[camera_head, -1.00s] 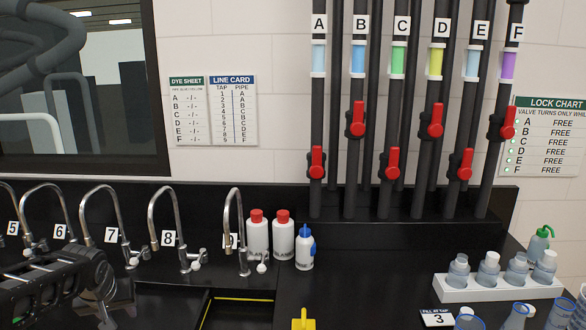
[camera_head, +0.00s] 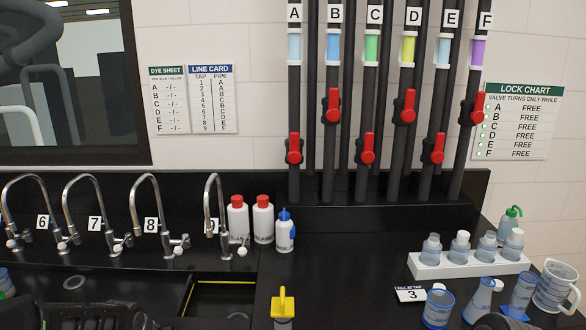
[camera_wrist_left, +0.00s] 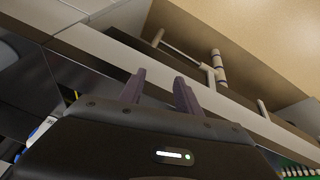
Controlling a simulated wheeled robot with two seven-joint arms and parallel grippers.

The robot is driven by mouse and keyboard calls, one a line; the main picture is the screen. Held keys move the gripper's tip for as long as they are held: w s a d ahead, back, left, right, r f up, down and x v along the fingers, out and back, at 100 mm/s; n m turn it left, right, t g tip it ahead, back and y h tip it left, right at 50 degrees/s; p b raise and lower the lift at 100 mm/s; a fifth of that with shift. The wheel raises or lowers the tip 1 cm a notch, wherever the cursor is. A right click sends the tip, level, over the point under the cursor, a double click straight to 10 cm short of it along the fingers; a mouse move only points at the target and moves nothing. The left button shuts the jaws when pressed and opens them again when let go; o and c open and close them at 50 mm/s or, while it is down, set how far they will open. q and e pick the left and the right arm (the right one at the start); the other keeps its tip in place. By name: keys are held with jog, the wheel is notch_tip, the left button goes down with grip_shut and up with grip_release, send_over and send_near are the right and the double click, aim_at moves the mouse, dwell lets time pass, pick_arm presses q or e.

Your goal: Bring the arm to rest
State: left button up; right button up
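My left gripper (camera_wrist_left: 160,80) shows in the left wrist view with its two dark fingers apart and nothing between them. Behind the fingers are pale ledges and a tan surface, with a light-coloured rod. In the head view only dark parts of my left arm (camera_head: 80,317) show at the bottom left edge, below the sink taps. A small dark shape sits at the bottom right edge, too cut off to name. My right gripper does not show.
Numbered taps (camera_head: 147,205) line the back of the black bench. Red-capped bottles (camera_head: 263,220) and a blue-capped bottle (camera_head: 285,235) stand beside them. A white rack (camera_head: 470,265) of bottles, beakers (camera_head: 437,308) and a jug (camera_head: 555,285) are at right. Red-handled valves (camera_head: 368,148) sit on pipes.

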pick_arm(q)
jog(key=s+d+f+m+g+h, duration=0.1)
jog(key=s+d+f+h, duration=0.1)
jog(key=s+d+f, duration=0.55)
jog(key=s+d+f+g+h, duration=0.1)
jog(key=s+d+f, duration=0.4)
jog(key=d+f, duration=0.45)
jog(key=s+d+f+g, duration=0.1)
jog(key=s+d+f, duration=0.1)
jog(key=s, duration=0.5)
jog(key=s+d+f+g, duration=0.1)
jog(key=s+d+f, duration=0.2)
jog(key=s, duration=0.5)
jog(key=shift+s+d+f+h, duration=0.15)
jog(key=shift+d+f+h, duration=0.2)
jog(key=shift+f, duration=0.25)
